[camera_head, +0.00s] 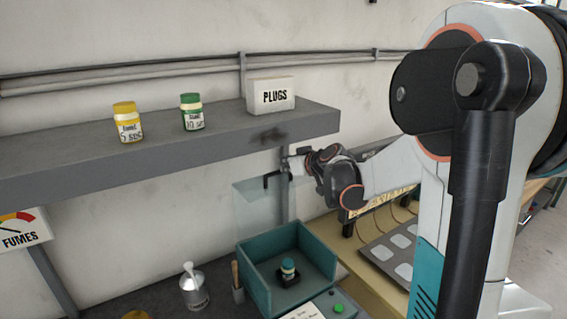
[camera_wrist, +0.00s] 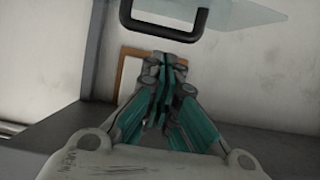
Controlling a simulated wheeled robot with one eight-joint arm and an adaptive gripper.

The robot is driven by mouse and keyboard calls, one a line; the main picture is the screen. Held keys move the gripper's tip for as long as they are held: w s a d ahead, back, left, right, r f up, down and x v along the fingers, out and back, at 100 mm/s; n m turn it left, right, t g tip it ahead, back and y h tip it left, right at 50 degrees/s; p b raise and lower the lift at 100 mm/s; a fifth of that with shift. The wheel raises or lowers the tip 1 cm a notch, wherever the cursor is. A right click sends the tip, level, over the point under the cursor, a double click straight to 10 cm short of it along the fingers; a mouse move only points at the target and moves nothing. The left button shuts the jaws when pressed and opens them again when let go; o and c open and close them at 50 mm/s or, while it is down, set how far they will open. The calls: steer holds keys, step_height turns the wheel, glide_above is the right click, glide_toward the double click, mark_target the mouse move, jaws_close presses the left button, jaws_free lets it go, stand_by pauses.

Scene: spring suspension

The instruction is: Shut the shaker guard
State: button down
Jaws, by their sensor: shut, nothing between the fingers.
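The shaker (camera_head: 259,279) is a teal open-topped box on the bench, with a small teal-capped jar (camera_head: 288,268) in a dark holder inside. Its clear guard (camera_head: 255,212) stands raised at the back of the box, so the top is open. A black handle (camera_head: 274,178) sits near the guard's upper edge. My gripper (camera_head: 290,163) is shut and empty, close to the handle. In the wrist view the handle (camera_wrist: 165,31) and guard (camera_wrist: 240,11) lie just beyond my shut fingertips (camera_wrist: 165,62). I cannot tell whether they touch.
A grey shelf (camera_head: 170,150) overhangs behind, holding a yellow jar (camera_head: 128,123), a green jar (camera_head: 192,112) and a PLUGS box (camera_head: 271,95). A metal can (camera_head: 194,290) stands left of the shaker. A green button (camera_head: 338,308) is at its front right. A wooden bench lies at right.

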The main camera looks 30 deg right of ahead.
steer(key=x, duration=0.7)
steer(key=shift+w+p, duration=0.1)
steer(key=shift+p, duration=0.25)
